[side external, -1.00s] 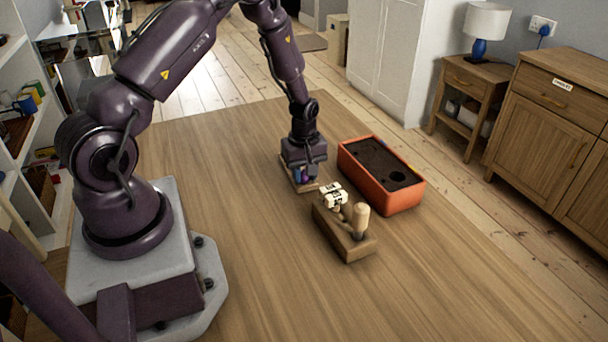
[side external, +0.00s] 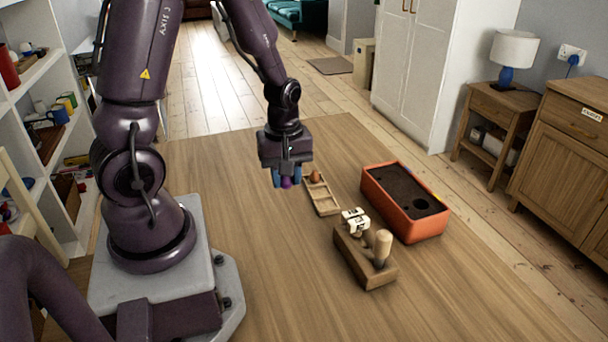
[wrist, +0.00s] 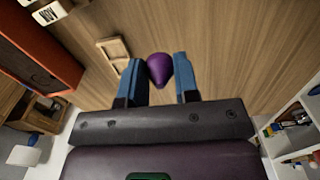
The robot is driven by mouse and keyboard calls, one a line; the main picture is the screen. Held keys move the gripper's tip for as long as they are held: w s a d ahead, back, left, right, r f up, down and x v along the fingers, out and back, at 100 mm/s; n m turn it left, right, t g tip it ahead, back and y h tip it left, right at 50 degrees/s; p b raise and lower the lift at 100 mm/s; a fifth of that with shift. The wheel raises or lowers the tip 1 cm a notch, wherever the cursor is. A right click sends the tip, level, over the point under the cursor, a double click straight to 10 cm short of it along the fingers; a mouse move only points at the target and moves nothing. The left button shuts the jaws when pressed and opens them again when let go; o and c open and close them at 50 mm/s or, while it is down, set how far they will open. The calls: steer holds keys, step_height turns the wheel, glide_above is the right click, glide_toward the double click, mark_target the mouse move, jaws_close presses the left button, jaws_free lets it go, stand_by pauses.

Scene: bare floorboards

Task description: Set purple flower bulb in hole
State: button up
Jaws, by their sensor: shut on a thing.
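My gripper (side external: 287,180) is shut on the purple flower bulb (wrist: 159,69), which sits between its two blue fingers in the wrist view. In the side external view the bulb (side external: 287,183) shows as a small purple spot between the fingers, held above the table. The orange planter (side external: 439,227) with dark soil stands right of my gripper. One dark round hole (side external: 421,202) shows at the near end of its soil, and smaller dark spots lie farther back. The gripper is apart from the planter.
A wooden tray (side external: 322,199) with compartments holds an orange-brown bulb (side external: 316,176). The near table is clear.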

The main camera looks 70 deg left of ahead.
steer(key=shift+s+d+r, duration=0.15)
steer(key=shift+s+d, duration=0.1)
steer(key=shift+s, duration=0.1)
steer(key=shift+m, duration=0.3)
steer(key=w+d+f, duration=0.1)
steer(key=w+d, duration=0.1)
steer(key=w, duration=0.7)
steer(key=w+d+f, duration=0.1)
steer(key=w+d, duration=0.1)
steer(key=w, duration=0.7)
steer(key=w+d+f, duration=0.2)
steer(key=w, duration=0.7)
steer(key=w+r, duration=0.1)
steer(key=w+r+n, duration=0.1)
steer(key=shift+w+d+r+n, duration=0.2)
steer(key=shift+d+r+n, duration=0.1)
steer(key=shift+d+r, duration=0.1)
steer(key=shift+f, duration=0.1)
steer(key=shift+f, duration=2.45)
